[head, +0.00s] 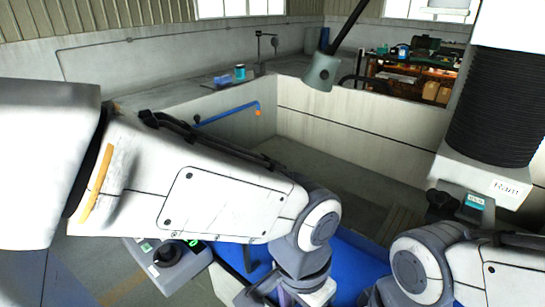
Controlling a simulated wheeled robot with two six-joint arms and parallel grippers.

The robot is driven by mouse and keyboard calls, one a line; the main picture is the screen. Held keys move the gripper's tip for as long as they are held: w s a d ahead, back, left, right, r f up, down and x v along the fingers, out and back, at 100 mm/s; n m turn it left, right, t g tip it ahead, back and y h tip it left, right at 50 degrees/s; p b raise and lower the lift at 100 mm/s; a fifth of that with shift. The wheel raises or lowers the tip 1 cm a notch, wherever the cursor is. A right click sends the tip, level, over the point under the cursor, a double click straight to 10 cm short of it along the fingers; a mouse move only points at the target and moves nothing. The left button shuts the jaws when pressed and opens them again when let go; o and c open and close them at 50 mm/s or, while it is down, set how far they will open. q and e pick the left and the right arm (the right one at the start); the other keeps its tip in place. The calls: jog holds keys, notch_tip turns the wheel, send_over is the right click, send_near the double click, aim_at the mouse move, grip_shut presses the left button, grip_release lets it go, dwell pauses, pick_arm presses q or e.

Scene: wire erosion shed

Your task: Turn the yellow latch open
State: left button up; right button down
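I cannot make out a yellow latch in the head view; it may be hidden behind my arms or out of frame. My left arm comes in from the left and bends down at the bottom middle. My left gripper (287,296) is cut off by the bottom edge, so its fingertips and opening do not show. My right arm's joint shows at the bottom right, and its gripper is out of frame.
A grey control box (170,270) with a green-lit button stands below my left arm. A blue surface (355,262) lies behind my wrists. A pale-walled tank (345,130) and a blue pipe (228,112) are beyond. A machine head labelled Ram (508,190) hangs at right.

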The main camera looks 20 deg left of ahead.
pick_arm(q)
jog(key=w+a+r+n+y+p, duration=0.1)
jog(key=w+a+r+n+p, duration=0.1)
jog(key=w+a+r+n, duration=0.75)
jog(key=w+a+r+n+p, duration=0.2)
jog(key=w+a+r+n, duration=0.4)
jog(key=w+r+n, duration=0.5)
jog(key=shift+n, duration=0.65)
jog(key=f, duration=0.7)
jog(key=w+f+p, duration=0.1)
jog(key=f, duration=0.2)
jog(key=shift+d+f, duration=0.25)
jog(key=shift+d, duration=0.1)
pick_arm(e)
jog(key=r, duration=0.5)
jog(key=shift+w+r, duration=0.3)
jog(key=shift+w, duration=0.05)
pick_arm(q)
grip_shut()
